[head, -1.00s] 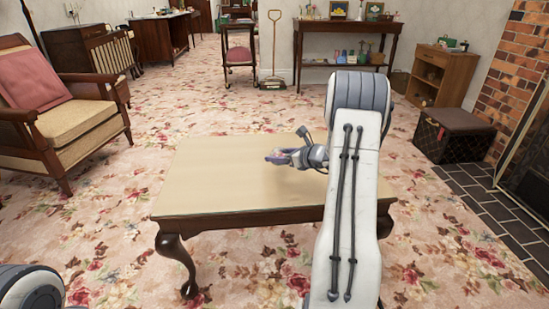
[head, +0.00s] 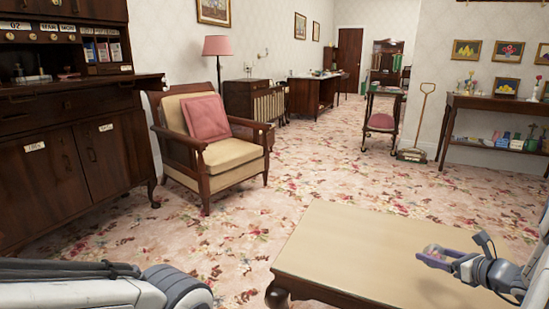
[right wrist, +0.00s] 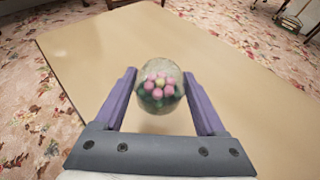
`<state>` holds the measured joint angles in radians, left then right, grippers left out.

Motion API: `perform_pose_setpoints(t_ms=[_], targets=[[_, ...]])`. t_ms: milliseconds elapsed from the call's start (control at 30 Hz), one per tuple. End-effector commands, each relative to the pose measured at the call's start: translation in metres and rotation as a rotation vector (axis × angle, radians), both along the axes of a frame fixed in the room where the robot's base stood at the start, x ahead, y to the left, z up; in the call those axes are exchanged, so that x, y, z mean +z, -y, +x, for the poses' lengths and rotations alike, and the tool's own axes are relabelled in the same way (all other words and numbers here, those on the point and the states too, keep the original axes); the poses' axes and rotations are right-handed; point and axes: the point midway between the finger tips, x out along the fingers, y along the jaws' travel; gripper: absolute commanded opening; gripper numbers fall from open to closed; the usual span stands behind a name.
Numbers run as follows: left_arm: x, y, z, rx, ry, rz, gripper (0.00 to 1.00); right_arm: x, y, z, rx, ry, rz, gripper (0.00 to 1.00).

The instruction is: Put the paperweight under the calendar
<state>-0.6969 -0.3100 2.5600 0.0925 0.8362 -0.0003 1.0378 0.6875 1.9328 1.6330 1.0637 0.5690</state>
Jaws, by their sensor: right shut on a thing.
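The paperweight (right wrist: 160,84) is a clear glass ball with pink and green flower shapes inside, seen in the right wrist view. My right gripper (right wrist: 160,92) is shut on it, with a purple finger on each side. In the head view the right gripper (head: 430,252) holds it above the tan table, at the right. The calendar (head: 48,27) shows white tiles reading 02, MAR and MON, on the upper part of the dark cabinet at the far left. Part of my left arm shows at the bottom left; its gripper is out of view.
The tan table (head: 340,245) stands in front at the right. The dark cabinet (head: 65,160) has a ledge with small items under the calendar. An armchair (head: 220,155) with a pink cushion stands right of the cabinet. Flowered carpet is open between the chair and table.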

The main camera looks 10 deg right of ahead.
Motion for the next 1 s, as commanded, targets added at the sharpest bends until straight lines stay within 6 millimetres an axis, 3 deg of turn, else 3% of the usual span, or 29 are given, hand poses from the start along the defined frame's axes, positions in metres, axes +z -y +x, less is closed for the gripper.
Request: perform_pose_setpoints(t_ms=[133,300,500,833,1000], targets=[[0.003,0.000,0.000,0.000,0.000,0.000,0.50,-0.026,-0.076,0.010,0.171,-0.016,0.004,0.00],[0.005,0.000,0.000,0.000,0.000,0.000,0.50,-0.051,-0.169,0.005,0.386,-0.019,0.001,0.00],[0.006,0.000,0.000,0.000,0.000,0.000,0.50,-0.066,-0.246,-0.014,0.569,-0.009,0.003,0.00],[0.008,0.000,0.000,0.000,0.000,0.000,0.50,-0.074,-0.316,-0.045,0.743,0.010,0.012,0.00],[0.031,0.000,0.000,0.000,0.000,0.000,0.50,-0.053,-0.313,-0.043,0.738,0.012,0.009,0.00]])
